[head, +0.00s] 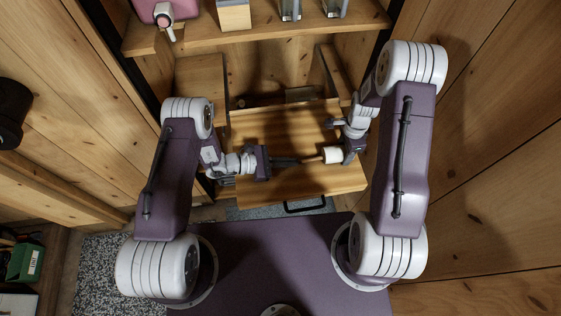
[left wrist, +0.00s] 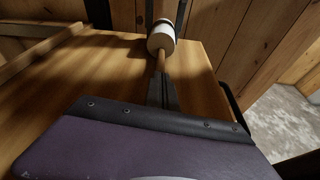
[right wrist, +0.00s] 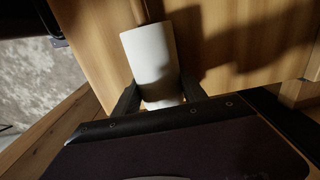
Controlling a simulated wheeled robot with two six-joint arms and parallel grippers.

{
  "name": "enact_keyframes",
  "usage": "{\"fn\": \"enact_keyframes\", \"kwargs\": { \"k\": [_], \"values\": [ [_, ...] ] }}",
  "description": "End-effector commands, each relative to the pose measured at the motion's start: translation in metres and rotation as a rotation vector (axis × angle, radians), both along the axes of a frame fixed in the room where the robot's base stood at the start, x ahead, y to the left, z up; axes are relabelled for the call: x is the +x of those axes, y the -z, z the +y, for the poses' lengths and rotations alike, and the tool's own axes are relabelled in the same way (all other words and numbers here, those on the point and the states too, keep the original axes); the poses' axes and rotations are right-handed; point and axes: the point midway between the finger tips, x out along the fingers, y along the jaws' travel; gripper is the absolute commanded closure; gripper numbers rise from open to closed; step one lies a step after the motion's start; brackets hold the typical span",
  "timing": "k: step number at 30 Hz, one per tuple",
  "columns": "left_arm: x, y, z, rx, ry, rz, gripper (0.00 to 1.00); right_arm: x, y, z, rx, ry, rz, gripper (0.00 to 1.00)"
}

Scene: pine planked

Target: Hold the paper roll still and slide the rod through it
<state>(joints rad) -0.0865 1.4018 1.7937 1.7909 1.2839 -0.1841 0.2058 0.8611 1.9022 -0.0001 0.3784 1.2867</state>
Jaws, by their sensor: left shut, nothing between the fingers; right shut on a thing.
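The white paper roll (head: 332,155) is held above the wooden board by my right gripper (head: 340,154), whose fingers close on its sides in the right wrist view (right wrist: 155,97). The thin brown rod (head: 313,158) runs from my left fingertips to the roll's near end in the left wrist view (left wrist: 162,62). It lines up with the roll (left wrist: 161,38); how deep it sits inside is hidden. My left gripper (head: 292,162) is shut, its fingertips together at the rod's outer end with nothing between them.
Below is a pale wooden drawer or board (head: 270,188) with a dark handle (head: 304,205) at its front. A shelf (head: 265,37) with several objects crosses the back. Wooden walls stand close on both sides. The board around the roll looks clear.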

Motion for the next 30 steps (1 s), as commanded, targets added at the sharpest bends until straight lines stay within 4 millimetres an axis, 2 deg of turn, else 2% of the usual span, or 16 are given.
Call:
{"fn": "enact_keyframes", "kwargs": {
  "k": [4, 30],
  "values": [
    [0.0, 0.003, -0.008, 0.0, 0.001, 0.001, 1.0, 0.0, 0.0, 0.0, 0.0, 0.0, 0.0, 0.92],
    [0.002, 0.003, -0.02, 0.0, 0.002, -0.002, 1.0, 0.0, 0.0, 0.0, 0.0, 0.0, 0.0, 0.92]
  ]
}}
